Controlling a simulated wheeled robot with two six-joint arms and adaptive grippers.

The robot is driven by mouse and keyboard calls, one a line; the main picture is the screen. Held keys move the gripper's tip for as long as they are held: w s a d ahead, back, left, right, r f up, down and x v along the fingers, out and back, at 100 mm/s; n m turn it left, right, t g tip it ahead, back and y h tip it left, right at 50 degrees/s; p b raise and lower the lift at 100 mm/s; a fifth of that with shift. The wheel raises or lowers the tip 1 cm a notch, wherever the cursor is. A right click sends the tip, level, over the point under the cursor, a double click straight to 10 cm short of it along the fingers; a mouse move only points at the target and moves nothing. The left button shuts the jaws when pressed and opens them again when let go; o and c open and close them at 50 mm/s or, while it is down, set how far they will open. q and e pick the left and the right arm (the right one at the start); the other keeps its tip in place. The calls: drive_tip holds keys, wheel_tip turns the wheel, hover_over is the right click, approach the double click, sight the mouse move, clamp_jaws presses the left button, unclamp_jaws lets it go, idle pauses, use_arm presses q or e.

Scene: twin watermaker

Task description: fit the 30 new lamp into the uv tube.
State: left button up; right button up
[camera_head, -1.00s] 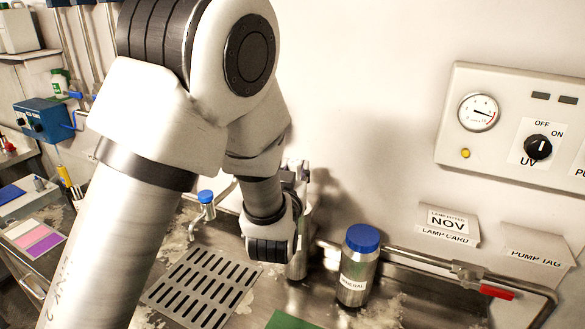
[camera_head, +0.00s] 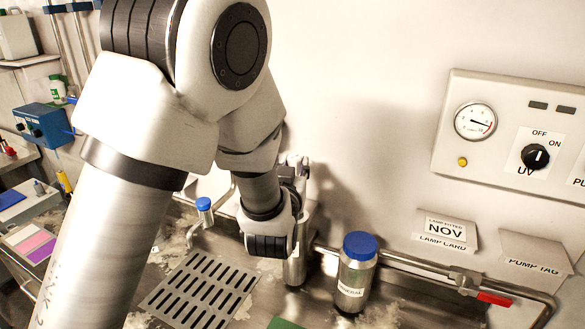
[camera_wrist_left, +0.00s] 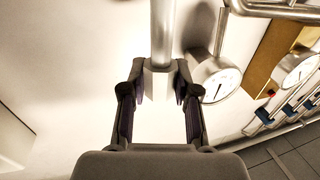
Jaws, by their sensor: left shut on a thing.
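The steel uv tube (camera_head: 296,262) stands upright at the back of the metal counter, just right of my left wrist. My left gripper (camera_head: 298,180) is at its upper end, largely hidden behind my own wrist. In the left wrist view its two fingers (camera_wrist_left: 166,80) are closed on a small pale grey piece, which looks like the end of the new lamp (camera_wrist_left: 157,84). A bright metal cylinder (camera_wrist_left: 162,30) runs straight on beyond the fingertips, in line with this piece. How far the lamp sits in the tube is hidden. My right gripper is not in view.
A blue-capped bottle (camera_head: 357,275) stands right of the tube. A pipe with a red-handled valve (camera_head: 493,299) runs along the wall. A slotted drain plate (camera_head: 200,290) and a small blue-topped tap (camera_head: 203,205) lie left. The UV switch panel (camera_head: 515,135) is on the wall.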

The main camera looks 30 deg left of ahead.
use_arm(q)
drive_tip(key=shift+w+r+p, duration=0.15)
drive_tip(key=shift+r+p, duration=0.15)
drive_tip(key=shift+r, duration=0.15)
drive_tip(key=shift+a+r, duration=0.1)
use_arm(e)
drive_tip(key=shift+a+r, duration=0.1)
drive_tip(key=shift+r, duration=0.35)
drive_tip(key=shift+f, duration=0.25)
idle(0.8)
use_arm(q)
drive_tip(key=shift+f+b, duration=0.3)
drive_tip(key=shift+b, duration=0.25)
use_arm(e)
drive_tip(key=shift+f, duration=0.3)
use_arm(q)
drive_tip(key=shift+s+f+b, duration=0.2)
drive_tip(key=shift+f+b, duration=0.1)
drive_tip(key=shift+b, duration=0.05)
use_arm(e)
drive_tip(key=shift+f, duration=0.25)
